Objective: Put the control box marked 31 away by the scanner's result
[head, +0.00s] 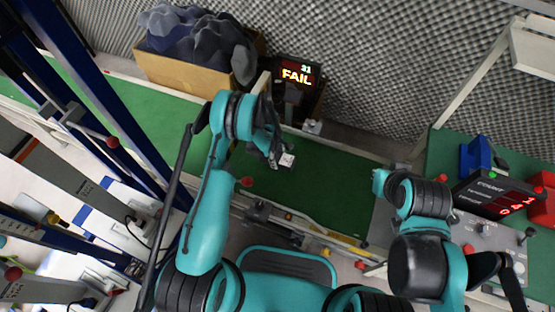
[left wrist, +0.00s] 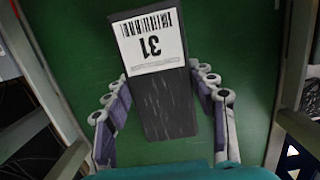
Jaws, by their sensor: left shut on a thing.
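The control box (left wrist: 168,108) is a dark block with a white label bearing a barcode and the number 31. My left gripper (left wrist: 166,112) is shut on it, with one finger along each side. In the head view the box (head: 287,160) shows as a small pale label beside my left gripper (head: 273,150), over the green belt; its height above the belt is hard to tell. The scanner display (head: 297,73) at the back reads 31 and FAIL. My right arm is at the right, but its fingers do not show.
A cardboard box (head: 172,75) of grey foam stands at the back left. At the right are a blue bin (head: 474,158), a red bin (head: 541,203) and a count display (head: 497,196). A rail with red knobs runs along the belt's front. The green belt (head: 335,185) has bare room.

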